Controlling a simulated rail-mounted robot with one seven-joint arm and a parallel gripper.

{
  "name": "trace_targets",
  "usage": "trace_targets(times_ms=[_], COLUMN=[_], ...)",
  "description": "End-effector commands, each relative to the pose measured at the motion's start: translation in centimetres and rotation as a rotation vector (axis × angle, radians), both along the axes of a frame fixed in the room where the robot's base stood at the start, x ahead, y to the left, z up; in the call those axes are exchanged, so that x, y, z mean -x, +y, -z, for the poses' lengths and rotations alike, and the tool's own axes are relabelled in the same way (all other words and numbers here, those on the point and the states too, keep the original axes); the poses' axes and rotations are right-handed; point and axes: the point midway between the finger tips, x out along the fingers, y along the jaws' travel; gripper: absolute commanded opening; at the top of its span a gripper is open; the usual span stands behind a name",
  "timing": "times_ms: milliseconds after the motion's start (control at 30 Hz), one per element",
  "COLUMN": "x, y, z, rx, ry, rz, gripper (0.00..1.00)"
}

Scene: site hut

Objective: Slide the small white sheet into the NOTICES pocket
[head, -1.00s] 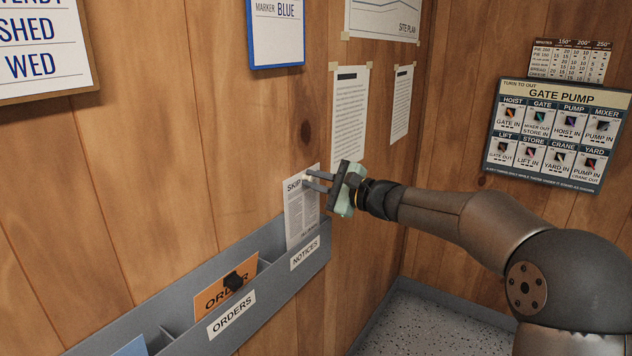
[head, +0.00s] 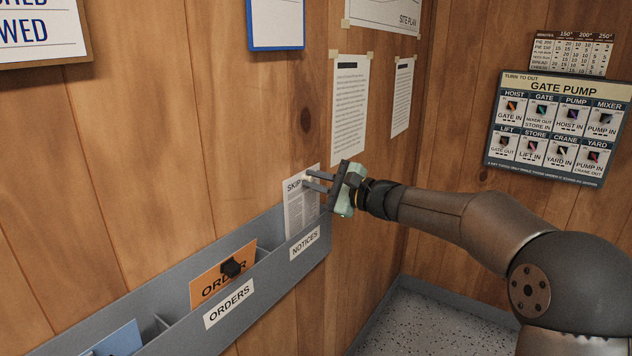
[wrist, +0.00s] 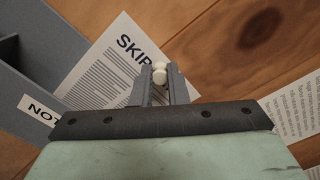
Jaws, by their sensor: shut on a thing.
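The small white sheet (head: 300,205), headed "SKIP", stands upright against the wall at the NOTICES pocket (head: 308,240). Its lower edge is hidden behind the pocket's grey front wall. My gripper (head: 308,181) is shut on the white knob near the top of the sheet. In the wrist view, my gripper (wrist: 161,80) has both fingers around this knob, with the sheet (wrist: 113,70) beyond them. The pocket's label shows partly at the left of the wrist view.
The grey rack (head: 180,336) runs left along the wall. An orange ORDER card (head: 212,278) with a black knob is in the ORDERS pocket, and a blue card (head: 120,340) is further left. Papers (head: 349,110) are taped above. A GATE PUMP board (head: 558,128) hangs at right.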

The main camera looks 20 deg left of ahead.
Motion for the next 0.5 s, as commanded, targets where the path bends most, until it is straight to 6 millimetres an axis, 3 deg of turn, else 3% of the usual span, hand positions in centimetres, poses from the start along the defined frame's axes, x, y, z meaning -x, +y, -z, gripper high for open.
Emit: trace_targets(times_ms=[167,500], x=[0.01,0.0], y=[0.0,0.0], z=[1.1,1.05], rx=[0.0,-0.001], ry=[0.0,0.0], rz=[0.0,0.001], gripper=[0.0,0.0])
